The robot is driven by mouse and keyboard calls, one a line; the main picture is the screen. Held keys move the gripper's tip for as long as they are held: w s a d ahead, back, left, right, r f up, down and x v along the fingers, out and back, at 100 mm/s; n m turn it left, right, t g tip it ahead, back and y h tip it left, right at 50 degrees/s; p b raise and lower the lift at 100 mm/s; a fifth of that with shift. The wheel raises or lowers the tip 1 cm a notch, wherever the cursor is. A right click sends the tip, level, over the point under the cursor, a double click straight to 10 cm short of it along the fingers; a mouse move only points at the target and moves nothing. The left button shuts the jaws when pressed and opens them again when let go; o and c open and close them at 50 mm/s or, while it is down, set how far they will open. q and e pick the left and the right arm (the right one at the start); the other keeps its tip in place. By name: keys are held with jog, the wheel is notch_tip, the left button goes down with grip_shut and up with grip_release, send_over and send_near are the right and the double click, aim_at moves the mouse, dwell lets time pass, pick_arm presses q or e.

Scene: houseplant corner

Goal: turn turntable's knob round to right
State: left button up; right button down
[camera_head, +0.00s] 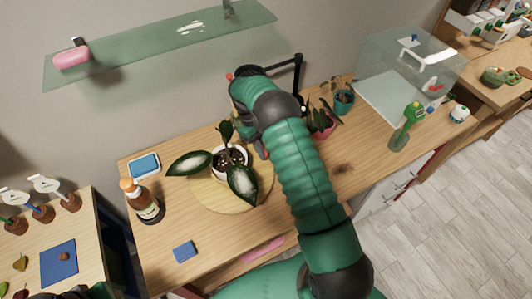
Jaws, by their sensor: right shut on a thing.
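The turntable (207,200) is a round, light wooden disc on the wooden table. A white pot (233,174) with dark soil and a plant with large, pale-centred dark leaves (190,164) stands on it. My right arm crosses the middle of the view, and my right gripper (262,152) points down at the turntable's far right side, just right of the pot. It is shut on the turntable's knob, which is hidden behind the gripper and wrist. My left gripper is not in view.
A red pot (325,130) and a teal pot (344,101) stand behind my arm. A green spray bottle (403,129) stands right. A glass shelf (160,45) hangs above.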

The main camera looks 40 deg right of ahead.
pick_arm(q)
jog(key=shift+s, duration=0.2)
pick_arm(e)
jog(key=shift+w+a+n, duration=0.1)
jog(key=shift+w+n, duration=0.2)
jog(key=shift+w, duration=0.05)
jog(key=c, duration=1.5)
grip_release()
jog(key=shift+o, duration=1.1)
jog(key=shift+w, duration=0.2)
jog(key=shift+f, duration=0.1)
jog(key=shift+r, duration=0.25)
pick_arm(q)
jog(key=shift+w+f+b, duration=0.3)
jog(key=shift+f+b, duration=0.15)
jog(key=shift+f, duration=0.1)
pick_arm(e)
jog(key=v, duration=1.1)
jog(key=shift+w+r, duration=0.2)
